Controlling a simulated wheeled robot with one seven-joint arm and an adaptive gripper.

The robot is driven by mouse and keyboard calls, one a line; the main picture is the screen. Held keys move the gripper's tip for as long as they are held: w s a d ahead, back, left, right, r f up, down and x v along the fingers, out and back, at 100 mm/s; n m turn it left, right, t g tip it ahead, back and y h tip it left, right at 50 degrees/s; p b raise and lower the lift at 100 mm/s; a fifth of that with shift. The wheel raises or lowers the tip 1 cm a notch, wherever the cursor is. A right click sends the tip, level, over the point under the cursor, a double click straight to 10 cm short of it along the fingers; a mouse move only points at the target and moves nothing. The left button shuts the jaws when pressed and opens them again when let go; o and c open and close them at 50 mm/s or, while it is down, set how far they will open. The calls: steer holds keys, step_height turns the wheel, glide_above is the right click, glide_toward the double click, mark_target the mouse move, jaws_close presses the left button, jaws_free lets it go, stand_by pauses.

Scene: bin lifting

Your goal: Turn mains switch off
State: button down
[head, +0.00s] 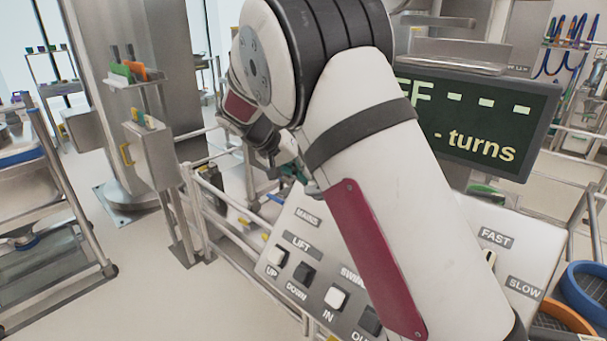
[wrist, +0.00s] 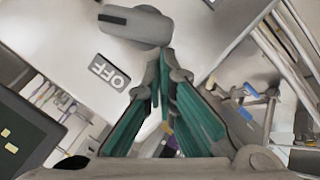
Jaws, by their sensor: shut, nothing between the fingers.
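The sloped control panel (head: 289,237) shows in the head view, with a MAINS label (head: 307,217) near its top left corner. The mains switch is hidden there behind my arm. In the wrist view a grey rotary handle (wrist: 138,27) with a black mark at its left end lies roughly sideways, above an OFF label (wrist: 108,73). My gripper (wrist: 160,62) is shut and empty, its green fingers meeting just below the handle's right part. I cannot tell whether they touch it. In the head view my gripper (head: 296,172) is partly hidden above the panel's top edge.
A dark display (head: 480,125) behind the panel shows "FF", dashes and "turns", its left part hidden by my arm. The panel carries white and black buttons, plus FAST and SLOW labels. Metal railings (head: 214,190) stand behind and left.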

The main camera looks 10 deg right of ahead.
steer(key=shift+s+a+f+n+h+b, duration=0.1)
steer(key=shift+a+f+n+h+b, duration=0.15)
steer(key=shift+n, duration=0.6)
steer(key=shift+a+f+n+h+b, duration=0.15)
steer(key=shift+a+f+n, duration=0.15)
steer(key=shift+n, duration=0.6)
steer(key=shift+s+a+f+n+h+b, duration=0.1)
steer(key=shift+a+f+n+h+b, duration=0.15)
steer(key=shift+n, duration=0.6)
stand_by(2.9)
steer(key=shift+s+d+r+p, duration=0.2)
steer(key=shift+s+d+p, duration=0.25)
steer(key=shift+d+p, duration=0.15)
steer(key=shift+d, duration=0.1)
